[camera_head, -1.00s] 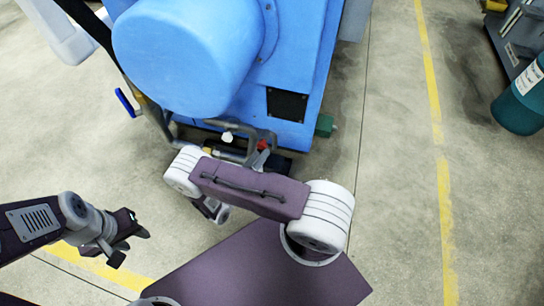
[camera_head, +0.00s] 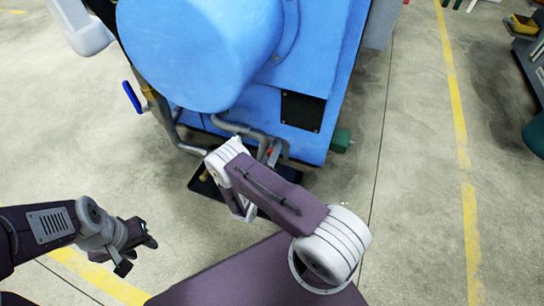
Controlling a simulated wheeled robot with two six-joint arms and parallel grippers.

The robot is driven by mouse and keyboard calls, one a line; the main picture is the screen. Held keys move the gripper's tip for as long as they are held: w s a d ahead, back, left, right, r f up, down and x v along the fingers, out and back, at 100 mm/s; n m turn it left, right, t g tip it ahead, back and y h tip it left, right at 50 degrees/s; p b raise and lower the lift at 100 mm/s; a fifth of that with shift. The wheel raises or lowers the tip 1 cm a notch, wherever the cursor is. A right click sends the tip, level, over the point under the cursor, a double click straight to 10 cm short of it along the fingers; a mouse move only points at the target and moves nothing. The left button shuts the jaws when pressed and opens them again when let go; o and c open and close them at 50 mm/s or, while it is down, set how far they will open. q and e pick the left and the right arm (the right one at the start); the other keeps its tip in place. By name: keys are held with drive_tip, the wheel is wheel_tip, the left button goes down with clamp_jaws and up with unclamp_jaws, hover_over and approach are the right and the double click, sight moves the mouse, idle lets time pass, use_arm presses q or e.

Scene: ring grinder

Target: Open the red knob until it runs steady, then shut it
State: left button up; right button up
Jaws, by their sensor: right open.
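A small red part (camera_head: 268,151), perhaps the red knob, shows among the grey pipes at the foot of the blue machine (camera_head: 325,75). My right arm reaches over the floor in front of the pipes, and its link partly covers that area. Part of my right wrist and gripper (camera_head: 243,209) shows below the link; its fingertips are mostly hidden, and I cannot see them touching the red part. My left gripper (camera_head: 137,254) is at the lower left, with its fingers apart and empty, well away from the machine.
A blue-handled lever (camera_head: 131,97) sticks out at the machine's left. A green block (camera_head: 341,139) sits at its lower right corner. A dark plate (camera_head: 202,190) lies on the floor under the pipes.

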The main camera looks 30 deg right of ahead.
clamp_jaws()
drive_tip(key=shift+r, duration=0.1)
drive_tip(key=m+p, duration=0.2)
drive_tip(key=m, duration=0.2)
drive_tip(key=shift+r, duration=0.1)
drive_tip(key=m+p, duration=0.3)
drive_tip(key=m, duration=0.3)
drive_tip(key=m+p, duration=0.2)
drive_tip(key=m, duration=0.3)
drive_tip(key=shift+m+p, duration=0.3)
drive_tip(key=shift+p, duration=0.05)
drive_tip(key=shift+m+p, duration=0.9)
drive_tip(key=shift+m, duration=1.7)
